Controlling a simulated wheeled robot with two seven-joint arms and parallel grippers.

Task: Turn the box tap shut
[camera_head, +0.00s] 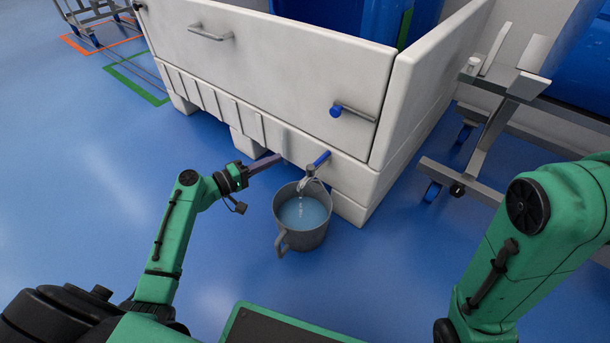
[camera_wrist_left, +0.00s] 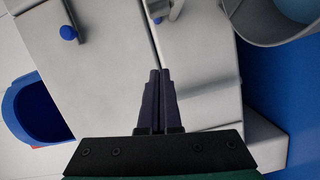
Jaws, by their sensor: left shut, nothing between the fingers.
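The box tap (camera_head: 309,173) is a metal spout low on the front of the white box (camera_head: 258,66). Its blue lever (camera_head: 322,158) slants up and to the right. Water runs from the spout into a grey bucket (camera_head: 278,205) below, which holds water. My left gripper (camera_head: 274,158) is shut and empty, close to the box front, left of the tap and apart from the lever. In the left wrist view its dark fingers (camera_wrist_left: 159,76) lie together, with the bucket (camera_wrist_left: 240,28) at top right. My right arm shows, but its gripper is out of view.
A blue-knobbed latch (camera_head: 336,111) sits on the box front above the tap. A grey wheeled cart (camera_head: 483,147) stands to the right, and another cart (camera_head: 92,12) at the far left.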

